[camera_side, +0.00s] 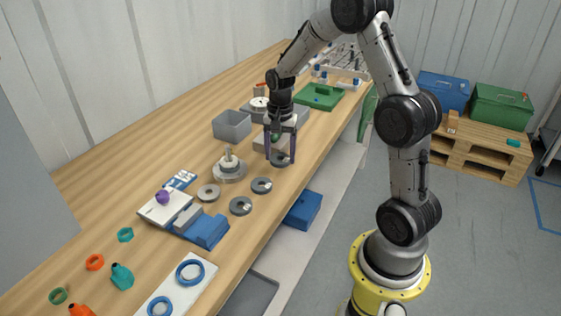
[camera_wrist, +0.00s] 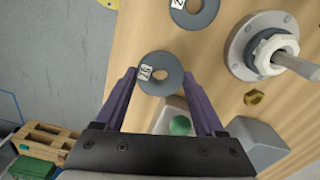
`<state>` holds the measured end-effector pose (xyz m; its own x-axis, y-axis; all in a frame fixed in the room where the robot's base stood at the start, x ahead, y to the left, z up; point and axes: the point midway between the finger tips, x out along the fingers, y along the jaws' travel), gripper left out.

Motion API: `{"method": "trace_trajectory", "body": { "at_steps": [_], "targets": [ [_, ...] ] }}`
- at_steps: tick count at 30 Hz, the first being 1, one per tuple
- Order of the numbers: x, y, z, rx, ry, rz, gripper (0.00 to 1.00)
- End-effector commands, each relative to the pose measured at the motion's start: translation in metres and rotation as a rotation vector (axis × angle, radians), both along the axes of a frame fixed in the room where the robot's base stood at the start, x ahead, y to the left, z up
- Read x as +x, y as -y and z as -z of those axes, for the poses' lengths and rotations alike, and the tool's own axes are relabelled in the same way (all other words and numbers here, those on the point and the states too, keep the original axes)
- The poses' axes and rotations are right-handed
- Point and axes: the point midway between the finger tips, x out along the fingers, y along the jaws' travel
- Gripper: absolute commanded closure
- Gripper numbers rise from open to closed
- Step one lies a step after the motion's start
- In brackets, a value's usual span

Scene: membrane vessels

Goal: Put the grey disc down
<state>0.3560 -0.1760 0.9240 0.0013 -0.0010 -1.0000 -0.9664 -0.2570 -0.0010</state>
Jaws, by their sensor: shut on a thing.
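A grey disc (camera_side: 280,160) with a central hole and a small white label is between the fingertips of my gripper (camera_side: 279,158). The wrist view shows the same disc (camera_wrist: 168,84) with a purple finger on each side, at the tips of my gripper (camera_wrist: 160,74). My gripper is shut on it and points down. The disc is at or just above the wooden bench top (camera_side: 110,170); I cannot tell whether it touches. Its label is too small to read surely.
Other grey discs (camera_side: 261,185) (camera_side: 240,206) lie nearby in a row toward the front. A round flange with a post (camera_side: 229,172) stands to the left. A green ball (camera_wrist: 180,125) on a pale block and a grey bin (camera_side: 232,126) are close. The bench's right edge is near.

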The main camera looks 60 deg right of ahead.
Motion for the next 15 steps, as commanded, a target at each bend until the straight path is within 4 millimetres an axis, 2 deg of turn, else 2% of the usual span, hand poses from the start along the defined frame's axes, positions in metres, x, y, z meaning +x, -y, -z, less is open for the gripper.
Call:
{"method": "trace_trajectory", "body": {
  "at_steps": [3, 6, 15],
  "targets": [
    [-0.002, -0.001, 0.019, 0.003, -0.005, 0.0, 0.83],
    [-0.001, 0.0, 0.027, 0.001, -0.002, 0.0, 0.83],
    [-0.001, -0.001, 0.029, 0.001, -0.001, 0.0, 0.83]
  ]
}}
